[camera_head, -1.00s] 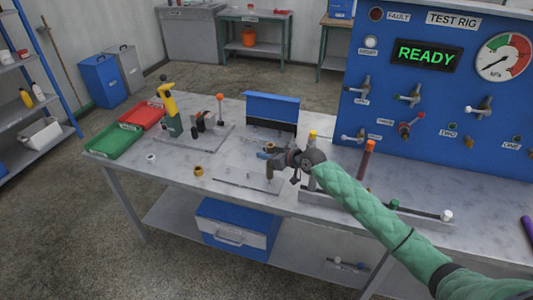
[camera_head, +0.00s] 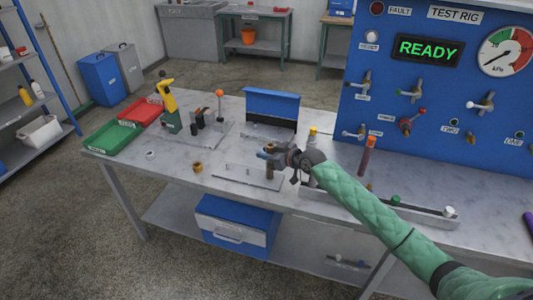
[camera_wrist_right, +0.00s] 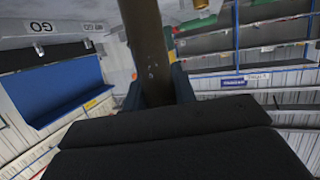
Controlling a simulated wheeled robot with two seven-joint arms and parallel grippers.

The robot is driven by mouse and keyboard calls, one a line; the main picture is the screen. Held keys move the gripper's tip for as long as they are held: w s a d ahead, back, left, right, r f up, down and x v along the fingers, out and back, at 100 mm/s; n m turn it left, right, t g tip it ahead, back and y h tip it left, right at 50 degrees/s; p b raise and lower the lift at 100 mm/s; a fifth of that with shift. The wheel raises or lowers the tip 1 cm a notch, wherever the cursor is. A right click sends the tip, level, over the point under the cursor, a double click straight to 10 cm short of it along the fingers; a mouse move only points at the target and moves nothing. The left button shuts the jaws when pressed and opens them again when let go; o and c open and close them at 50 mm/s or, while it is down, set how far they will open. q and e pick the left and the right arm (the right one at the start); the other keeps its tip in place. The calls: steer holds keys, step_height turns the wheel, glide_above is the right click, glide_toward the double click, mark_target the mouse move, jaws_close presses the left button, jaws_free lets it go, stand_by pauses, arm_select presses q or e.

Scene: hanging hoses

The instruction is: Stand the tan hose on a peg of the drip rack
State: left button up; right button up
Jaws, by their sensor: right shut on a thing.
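My right gripper (camera_head: 269,154) is shut on a dark tan-brown hose (camera_head: 269,171), which stands roughly upright between the fingers. The held hose also shows in the right wrist view (camera_wrist_right: 147,45) as an olive-brown tube. In the head view it is over or on a flat grey plate with small pegs (camera_head: 234,176), which looks like the drip rack. I cannot tell whether its lower end touches the plate or sits on a peg. My left gripper is not in view.
A long grey rail (camera_head: 420,217) with capped pieces lies under my right forearm. A red-orange upright piece (camera_head: 368,156) stands behind the forearm. A blue upright panel (camera_head: 271,108) stands behind the gripper. A brass ring (camera_head: 197,167) and green tray (camera_head: 113,137) are left; the table's front left is mostly clear.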

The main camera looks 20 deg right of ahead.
steer(key=shift+f+b, duration=0.4)
steer(key=shift+f, duration=0.2)
steer(key=o, duration=1.1)
steer(key=shift+r, duration=0.1)
steer(key=shift+s+d, duration=0.3)
steer(key=shift+b+v, duration=1.45)
steer(key=shift+v, duration=2)
steer(key=shift+r, duration=0.1)
